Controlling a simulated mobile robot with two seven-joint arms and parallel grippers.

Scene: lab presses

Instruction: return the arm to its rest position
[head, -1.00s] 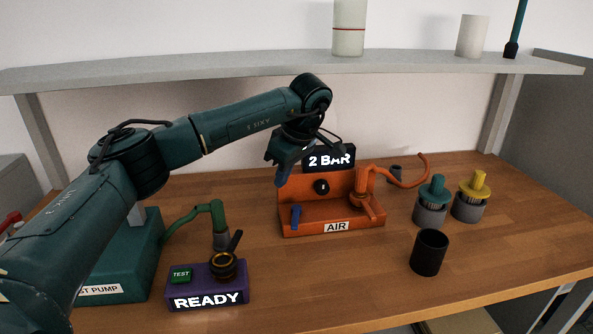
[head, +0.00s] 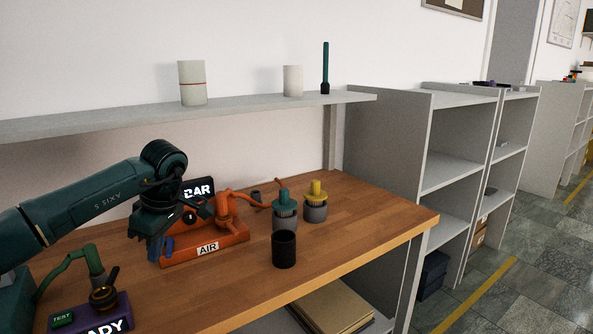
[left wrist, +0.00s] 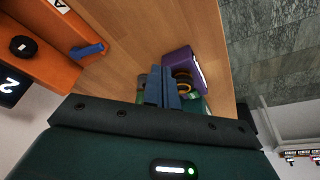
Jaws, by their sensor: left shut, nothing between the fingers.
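My left arm comes in from the left in the head view, and its left gripper (head: 153,246) hangs in front of the left part of the orange AIR station (head: 205,250). In the left wrist view the blue fingers of this gripper (left wrist: 162,88) are closed together with nothing between them. The arm hides part of the station's lit BAR sign (head: 198,188). The purple box (head: 88,318) with a lit display stands at the lower left, cut by the frame edge. It also shows beyond the fingertips in the left wrist view (left wrist: 178,62). My right gripper is not in view.
A black cup (head: 284,250), a teal-topped fitting (head: 285,212) and a yellow-topped fitting (head: 316,205) stand on the wooden table (head: 375,222). A shelf (head: 240,109) above holds two pale cylinders and a dark rod. Grey shelving (head: 395,160) and open floor lie to the right.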

